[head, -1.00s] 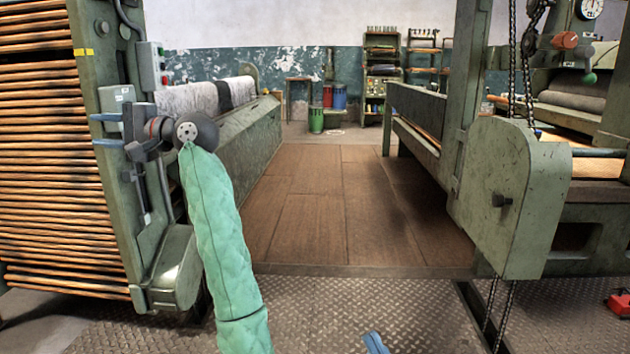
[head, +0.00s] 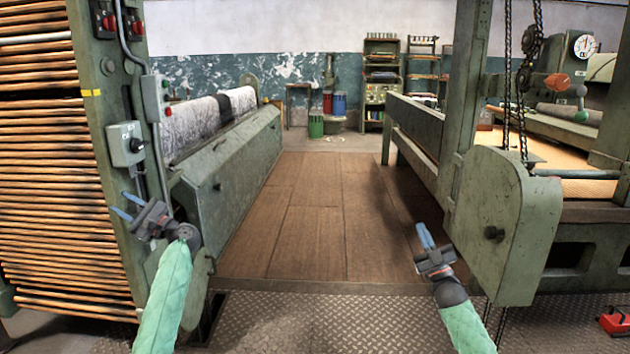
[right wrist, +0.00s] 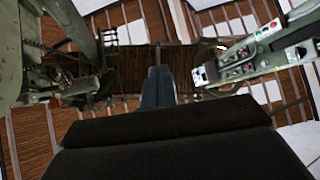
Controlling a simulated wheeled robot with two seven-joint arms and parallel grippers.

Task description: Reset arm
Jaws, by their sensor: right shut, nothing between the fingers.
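My left gripper (head: 126,206) is in the head view at the left, in front of the lower part of the green machine post. Its two blue fingers are spread apart with nothing seen between them. My right gripper (head: 425,236) is at the lower right of the head view, over the wooden floor and left of the green chain housing (head: 505,225). Its blue fingers are together and empty. In the right wrist view the closed fingers (right wrist: 157,88) point up the middle of the picture. The task names no other object.
A grey control box (head: 126,144) with a knob is on the left post, above my left gripper. A rack of wooden rods (head: 60,190) stands at far left. Chains hang at right. A red item (head: 614,321) lies lower right. The wooden aisle (head: 310,220) between the machines is clear.

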